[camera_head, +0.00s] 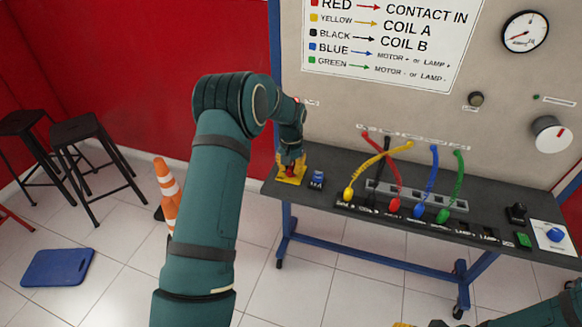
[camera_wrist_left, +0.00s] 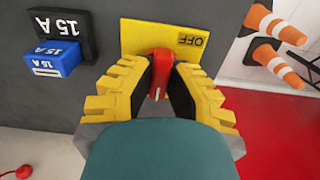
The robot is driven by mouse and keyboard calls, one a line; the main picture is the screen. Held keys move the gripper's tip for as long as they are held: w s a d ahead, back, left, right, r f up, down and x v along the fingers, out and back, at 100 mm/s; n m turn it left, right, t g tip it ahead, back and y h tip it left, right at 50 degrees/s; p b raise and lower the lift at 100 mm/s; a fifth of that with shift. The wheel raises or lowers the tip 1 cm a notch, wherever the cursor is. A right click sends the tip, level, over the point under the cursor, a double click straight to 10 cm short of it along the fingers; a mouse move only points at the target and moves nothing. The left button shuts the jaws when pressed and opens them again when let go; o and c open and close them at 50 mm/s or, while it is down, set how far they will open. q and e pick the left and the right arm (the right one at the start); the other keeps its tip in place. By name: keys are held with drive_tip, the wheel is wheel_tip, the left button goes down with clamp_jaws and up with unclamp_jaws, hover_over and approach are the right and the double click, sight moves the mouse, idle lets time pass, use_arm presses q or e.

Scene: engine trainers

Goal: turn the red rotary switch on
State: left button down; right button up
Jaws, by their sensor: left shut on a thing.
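The red rotary switch (camera_wrist_left: 160,66) sits on a yellow plate (camera_wrist_left: 140,32) marked OFF in the left wrist view. In the head view the yellow plate (camera_head: 290,175) is at the left end of the dark bench top, and my arm partly covers it. My left gripper (camera_wrist_left: 160,82) has its yellow and black fingers on both sides of the red knob and is shut on it. A white line shows on the knob, pointing along the fingers. Of my right gripper, only a small yellow and dark part (camera_head: 420,324) shows at the bottom edge of the head view.
Blue and black 15 A blocks (camera_wrist_left: 55,58) stand beside the plate. Colored cables (camera_head: 385,165) arch from the panel to the bench top (camera_head: 335,205). A traffic cone (camera_head: 168,188), stools (camera_head: 85,150) and a blue mat (camera_head: 58,267) are on the floor at left.

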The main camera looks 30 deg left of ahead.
sight(291, 167)
use_arm(q)
drive_tip(key=shift+f, duration=0.1)
drive_tip(key=c, duration=0.9)
unclamp_jaws()
drive_tip(key=shift+c, duration=0.2)
wheel_tip(291, 167, up, 12)
